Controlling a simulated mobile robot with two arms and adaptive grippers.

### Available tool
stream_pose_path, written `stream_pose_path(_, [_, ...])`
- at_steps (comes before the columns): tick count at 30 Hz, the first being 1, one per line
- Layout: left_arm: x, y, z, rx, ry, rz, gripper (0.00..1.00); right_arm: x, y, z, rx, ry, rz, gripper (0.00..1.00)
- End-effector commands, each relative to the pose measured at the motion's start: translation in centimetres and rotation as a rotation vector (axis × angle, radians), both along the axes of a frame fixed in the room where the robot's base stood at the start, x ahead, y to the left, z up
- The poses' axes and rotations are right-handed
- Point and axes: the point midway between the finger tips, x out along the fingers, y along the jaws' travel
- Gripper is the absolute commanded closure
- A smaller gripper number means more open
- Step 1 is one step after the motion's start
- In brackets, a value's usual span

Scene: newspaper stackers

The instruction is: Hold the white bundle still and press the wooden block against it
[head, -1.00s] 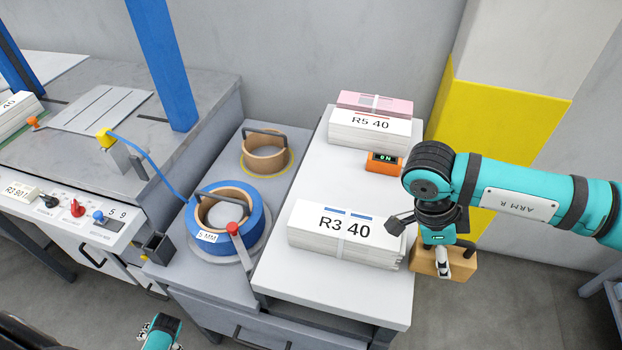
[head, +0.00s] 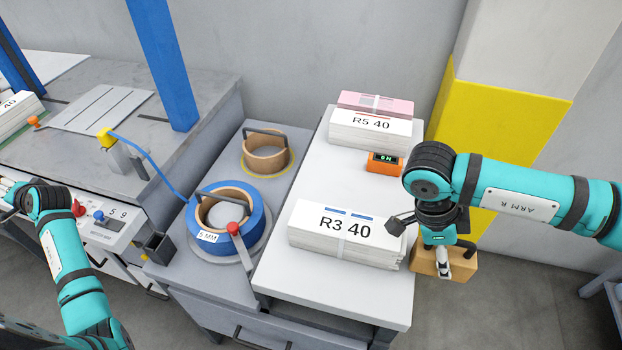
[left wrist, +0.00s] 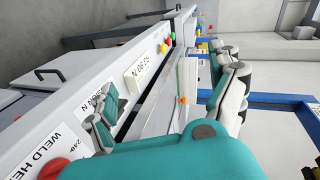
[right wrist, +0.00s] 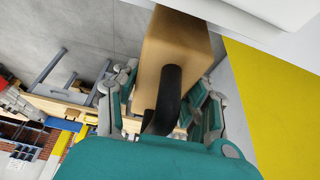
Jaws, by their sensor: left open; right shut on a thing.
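The white bundle (head: 340,236), labelled R3 40, lies strapped on the near part of the white tabletop. Its right end shows uneven sheet edges. My right gripper (head: 442,262) is shut on the wooden block (head: 458,262) just past the table's right edge. A gap separates the block from the bundle in the head view. The right wrist view shows the fingers around the black handle of the block (right wrist: 178,55). My left gripper (head: 10,196) is at the far left, over the control panel, away from the bundle. In the left wrist view its fingers (left wrist: 165,95) are spread and empty.
A second bundle, R5 40 (head: 370,128), with a pink top sheet stands at the back of the white table (head: 300,180). An orange counter box (head: 384,164) sits in front of it. A blue strap reel (head: 255,215) is left of the white bundle. A yellow-painted pillar (head: 500,130) stands behind my right arm.

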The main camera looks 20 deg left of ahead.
Motion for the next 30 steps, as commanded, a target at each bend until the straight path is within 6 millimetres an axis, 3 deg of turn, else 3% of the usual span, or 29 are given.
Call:
stream_pose_path(3, [4.5, -1.1, 5.8, 0.139, -0.025, -0.141, 0.08, 0.0, 0.0, 0.0, 0.000, -0.001, 0.000, 1.00])
stream_pose_path(8, [10.3, -4.3, 12.7, 0.298, -0.080, -0.321, 0.08, 0.0, 0.0, 0.0, 0.000, -0.001, 0.000, 1.00])
stream_pose_path(15, [19.1, -12.4, 20.8, 0.391, -0.251, -0.585, 0.08, 0.0, 0.0, 0.0, 0.000, -0.001, 0.000, 1.00])
stream_pose_path(18, [23.0, -16.6, 22.8, 0.342, -0.346, -0.701, 0.08, 0.0, 0.0, 0.0, 0.000, -0.001, 0.000, 1.00])
stream_pose_path(22, [27.6, -22.6, 24.1, 0.205, -0.448, -0.856, 0.08, 0.0, 0.0, 0.0, 0.000, -0.001, 0.000, 1.00])
stream_pose_path(27, [32.4, -31.6, 24.3, -0.031, -0.509, -1.060, 0.08, 0.0, 0.0, 0.0, 0.000, -0.001, 0.000, 1.00])
stream_pose_path(30, [34.1, -37.3, 24.0, -0.174, -0.502, -1.179, 0.08, 0.0, 0.0, 0.0, 0.000, -0.001, 0.000, 1.00])
